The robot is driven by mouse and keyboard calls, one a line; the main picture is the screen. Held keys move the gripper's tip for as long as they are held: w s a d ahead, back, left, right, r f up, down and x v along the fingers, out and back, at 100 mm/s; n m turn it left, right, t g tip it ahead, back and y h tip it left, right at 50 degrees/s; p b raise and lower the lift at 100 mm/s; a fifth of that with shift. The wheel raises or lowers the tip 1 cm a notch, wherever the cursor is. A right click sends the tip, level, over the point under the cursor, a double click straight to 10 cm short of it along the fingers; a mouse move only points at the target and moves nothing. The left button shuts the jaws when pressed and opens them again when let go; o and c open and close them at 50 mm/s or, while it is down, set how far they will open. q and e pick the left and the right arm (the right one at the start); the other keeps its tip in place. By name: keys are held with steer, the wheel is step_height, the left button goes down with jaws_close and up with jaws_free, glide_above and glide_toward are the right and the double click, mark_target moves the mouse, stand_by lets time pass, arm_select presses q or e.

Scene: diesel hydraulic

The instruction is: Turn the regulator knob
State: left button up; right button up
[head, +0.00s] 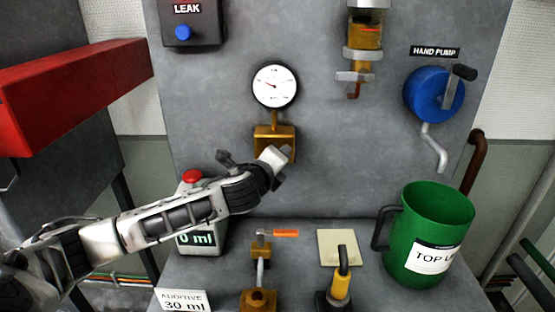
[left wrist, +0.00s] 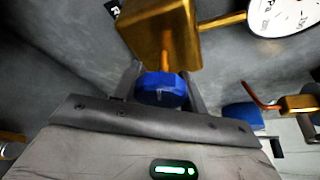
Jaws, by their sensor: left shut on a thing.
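The regulator is a brass block (head: 264,131) on the grey panel, below a round white pressure gauge (head: 274,86). In the left wrist view the brass body (left wrist: 160,30) has a blue knob (left wrist: 162,90) on a brass stem. My left gripper (left wrist: 160,82) has one finger on each side of the blue knob and is shut on it. In the head view my left gripper (head: 278,158) is at the regulator's lower front and hides the knob. The gauge needle points to the left side of the dial. My right gripper is not in view.
A green jug (head: 430,228) is at right, under the blue hand pump wheel (head: 434,95). A red beam (head: 75,85) is at left.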

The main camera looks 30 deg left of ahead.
arm_select(q)
steer(key=shift+f, duration=0.1)
stand_by(0.3)
steer(key=o, duration=1)
steer(key=v, duration=1.6)
steer(key=shift+b, duration=0.4)
steer(key=shift+d, duration=0.1)
